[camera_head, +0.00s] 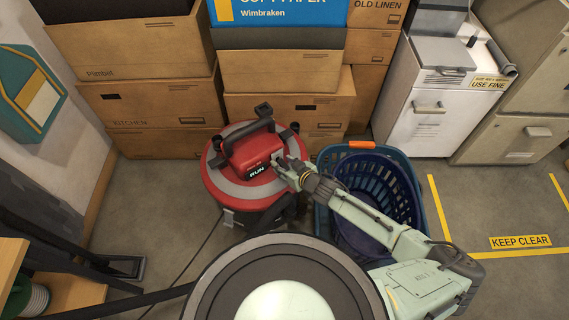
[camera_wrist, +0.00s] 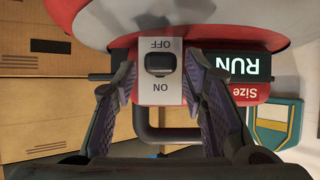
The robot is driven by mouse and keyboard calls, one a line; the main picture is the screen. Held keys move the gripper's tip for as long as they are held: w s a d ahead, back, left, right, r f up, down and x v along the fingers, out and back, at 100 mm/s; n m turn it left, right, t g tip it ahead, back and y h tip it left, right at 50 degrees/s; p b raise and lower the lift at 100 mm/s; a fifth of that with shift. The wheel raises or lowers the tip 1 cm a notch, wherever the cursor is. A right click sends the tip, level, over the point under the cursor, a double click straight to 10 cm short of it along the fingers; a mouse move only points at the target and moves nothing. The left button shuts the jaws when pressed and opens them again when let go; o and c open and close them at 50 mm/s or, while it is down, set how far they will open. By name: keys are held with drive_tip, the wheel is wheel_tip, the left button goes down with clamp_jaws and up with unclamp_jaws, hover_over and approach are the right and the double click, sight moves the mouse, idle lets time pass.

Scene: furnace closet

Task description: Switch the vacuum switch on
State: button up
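The vacuum is a red and grey drum (camera_head: 222,186) with a black carry handle, standing on the floor in the head view. Its red top housing carries a black sign reading RUN (camera_head: 256,170), which shows upside down in the wrist view (camera_wrist: 237,65). In the wrist view the black switch (camera_wrist: 160,64) sits on a grey plate marked OFF and ON, also upside down. Which way the switch is set is hard to tell. My gripper (camera_wrist: 161,72) is open and empty, its fingers on either side of the plate. In the head view my gripper (camera_head: 287,170) is at the housing's right side; contact is unclear.
A blue laundry basket (camera_head: 325,200) stands right of the vacuum, under my arm. Cardboard boxes (camera_head: 150,105) are stacked behind. A white machine (camera_head: 425,105) is at the back right. A dark cord (camera_head: 203,250) runs along the floor. The yellow-marked KEEP CLEAR floor (camera_head: 480,215) is empty.

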drive_tip(key=v, duration=0.7)
drive_tip(key=shift+s+r, duration=0.15)
drive_tip(key=shift+r, duration=0.05)
drive_tip(key=shift+d, duration=0.15)
